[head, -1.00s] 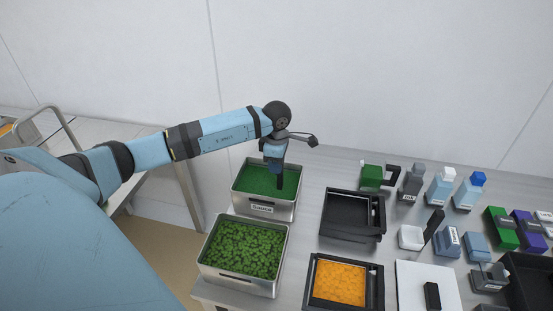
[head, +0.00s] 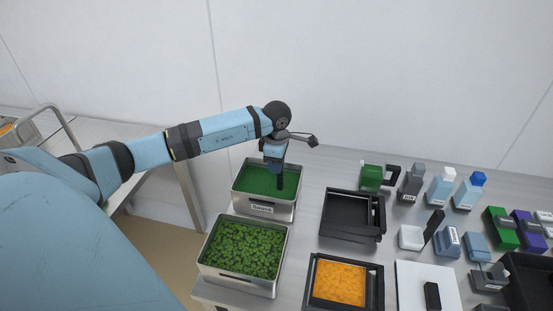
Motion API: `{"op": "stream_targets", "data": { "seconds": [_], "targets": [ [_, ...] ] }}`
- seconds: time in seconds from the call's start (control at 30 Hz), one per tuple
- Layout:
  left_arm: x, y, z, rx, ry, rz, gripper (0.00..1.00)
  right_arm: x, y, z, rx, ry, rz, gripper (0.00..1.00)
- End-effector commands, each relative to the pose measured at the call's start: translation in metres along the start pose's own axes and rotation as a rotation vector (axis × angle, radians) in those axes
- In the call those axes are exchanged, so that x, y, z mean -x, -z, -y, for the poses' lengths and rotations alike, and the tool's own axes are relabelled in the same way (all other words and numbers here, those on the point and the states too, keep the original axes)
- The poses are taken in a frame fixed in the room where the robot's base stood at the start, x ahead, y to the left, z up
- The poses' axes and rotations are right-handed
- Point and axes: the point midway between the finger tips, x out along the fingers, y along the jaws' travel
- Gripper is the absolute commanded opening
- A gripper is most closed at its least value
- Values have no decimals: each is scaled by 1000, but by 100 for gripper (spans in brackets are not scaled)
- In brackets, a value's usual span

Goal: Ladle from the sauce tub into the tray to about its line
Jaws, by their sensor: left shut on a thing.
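The sauce tub (head: 248,202) is a steel container of green sauce with a label on its front, at the back of the bench. My left gripper (head: 277,172) points down over the right part of this tub. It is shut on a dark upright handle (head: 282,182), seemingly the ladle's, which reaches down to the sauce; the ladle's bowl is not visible. A black tray (head: 345,228) stands to the right of the tub, apart from the gripper, and looks empty inside. I cannot make out a fill line in it. My right gripper is not in view.
A steel tub (head: 236,284) of green leafy pieces stands in front of the sauce tub. A black-framed tray (head: 376,290) holds orange food. A white board (head: 415,285), a green mug-like item (head: 371,177) and several bottles and blocks crowd the right. A narrow bench strip separates tubs and trays.

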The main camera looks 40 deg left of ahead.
Motion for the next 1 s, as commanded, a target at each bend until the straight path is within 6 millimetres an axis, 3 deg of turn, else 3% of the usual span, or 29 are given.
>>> {"op": "stream_targets", "data": {
  "seconds": [0.23, 1.0],
  "targets": [
    [10, 0, 0, 0, -2, 1, 2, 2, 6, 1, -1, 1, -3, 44],
    [79, 0, 0, 0, -2, 0, 2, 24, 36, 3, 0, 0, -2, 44]
  ]
}}
